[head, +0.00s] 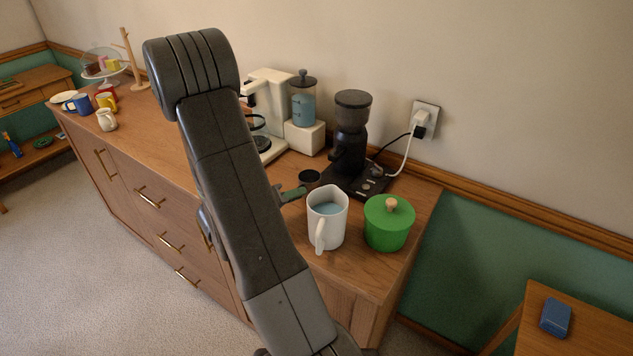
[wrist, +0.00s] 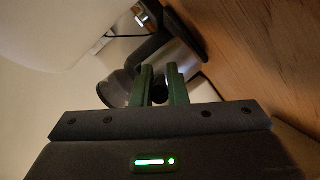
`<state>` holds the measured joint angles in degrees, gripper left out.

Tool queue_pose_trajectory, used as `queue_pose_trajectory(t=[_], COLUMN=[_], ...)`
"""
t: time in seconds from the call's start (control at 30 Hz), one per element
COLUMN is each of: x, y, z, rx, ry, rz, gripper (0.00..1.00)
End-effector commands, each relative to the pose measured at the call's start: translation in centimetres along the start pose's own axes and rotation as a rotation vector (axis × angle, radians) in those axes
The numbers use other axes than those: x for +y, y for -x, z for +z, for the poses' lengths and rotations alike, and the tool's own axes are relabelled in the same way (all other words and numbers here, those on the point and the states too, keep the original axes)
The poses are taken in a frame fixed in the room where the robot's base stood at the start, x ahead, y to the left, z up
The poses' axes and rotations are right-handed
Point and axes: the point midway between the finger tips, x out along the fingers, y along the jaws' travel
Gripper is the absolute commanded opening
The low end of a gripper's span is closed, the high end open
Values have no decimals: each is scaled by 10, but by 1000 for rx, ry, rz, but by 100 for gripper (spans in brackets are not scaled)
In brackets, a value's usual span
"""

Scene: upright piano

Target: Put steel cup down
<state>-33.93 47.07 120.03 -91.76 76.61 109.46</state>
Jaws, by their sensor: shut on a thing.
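The steel cup (head: 309,178) is small, with a dark open top facing up. In the head view it is at the green fingertips of my gripper (head: 296,193), close to the grinder's base. In the wrist view the two green fingers of my gripper (wrist: 163,78) are close together, and a grey rounded body that appears to be the cup (wrist: 183,60) lies just beyond them. My gripper is shut on the cup. The cup looks upright and low over the wooden cabinet top (head: 278,172); I cannot tell whether its base touches. My arm hides part of the cabinet.
A black coffee grinder (head: 351,130) stands behind the cup, its cable running to a wall socket (head: 424,118). A white pitcher (head: 327,220) and green lidded pot (head: 388,224) stand in front and right. A white coffee maker (head: 268,105) is behind left. Little room is free around the cup.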

Motion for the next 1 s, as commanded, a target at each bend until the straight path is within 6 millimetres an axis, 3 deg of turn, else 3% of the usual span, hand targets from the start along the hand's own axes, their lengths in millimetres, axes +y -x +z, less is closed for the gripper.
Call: queue_pose_trajectory(t=[0.1, 0.4, 0.67, 1.0], x=[6, 8, 16, 8], y=[-19, -38, -72, -71], z=[-3, -5, -9, -5], rx=[-4, -1, -3, 1], ry=[-2, -1, 0, -1], rz=[3, 1, 2, 0], gripper=[0, 0, 0, 0])
